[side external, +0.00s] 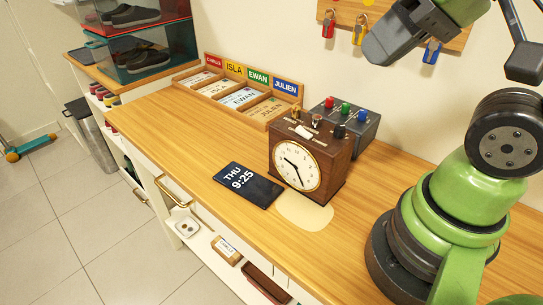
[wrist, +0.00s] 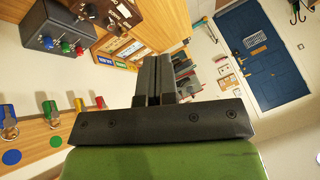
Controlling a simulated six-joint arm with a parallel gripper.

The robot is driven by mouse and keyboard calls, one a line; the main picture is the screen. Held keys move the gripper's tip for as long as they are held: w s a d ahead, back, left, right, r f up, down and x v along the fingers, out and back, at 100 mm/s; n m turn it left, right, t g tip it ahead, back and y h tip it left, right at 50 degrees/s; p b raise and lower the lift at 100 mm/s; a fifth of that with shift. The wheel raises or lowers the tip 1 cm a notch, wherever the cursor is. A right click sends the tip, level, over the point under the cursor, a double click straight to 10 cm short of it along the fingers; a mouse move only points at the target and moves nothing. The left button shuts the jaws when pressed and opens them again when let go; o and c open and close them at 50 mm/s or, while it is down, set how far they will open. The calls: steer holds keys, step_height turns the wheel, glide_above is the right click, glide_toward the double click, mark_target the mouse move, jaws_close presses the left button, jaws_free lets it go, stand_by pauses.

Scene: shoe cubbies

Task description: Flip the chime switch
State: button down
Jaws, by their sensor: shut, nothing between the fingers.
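A brown wooden clock (side external: 299,163) with a white face stands on the wooden counter (side external: 150,130). I cannot tell for certain which of these is the chime switch. In the wrist view the clock is cut off at the top left, where a brass knob (wrist: 90,11) shows. My gripper (wrist: 153,64) is shut and empty. In the side view its grey end (side external: 385,45) is raised at the top right, above and apart from the clock.
A grey box (side external: 359,132) with red, green and blue knobs stands behind the clock. A name-card rack (side external: 247,90) is behind it to the left. A dark date display (side external: 248,186) lies in front. Padlocks (side external: 328,24) hang on the wall board, near my gripper. Open counter lies left.

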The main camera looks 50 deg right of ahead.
steer(key=m+g+h, duration=0.5)
steer(key=m+g, duration=0.1)
steer(key=m, duration=0.8)
glide_toward(312, 136)
steer(key=x, duration=0.5)
steer(key=shift+w+d+f, duration=0.1)
steer(key=shift+d+f, duration=0.15)
steer(key=shift+f, duration=0.1)
steer(key=shift+w+f, duration=0.2)
steer(key=shift+f, duration=0.35)
steer(key=shift+f, duration=0.1)
steer(key=shift+s+f, duration=0.15)
steer(key=shift+f, duration=0.3)
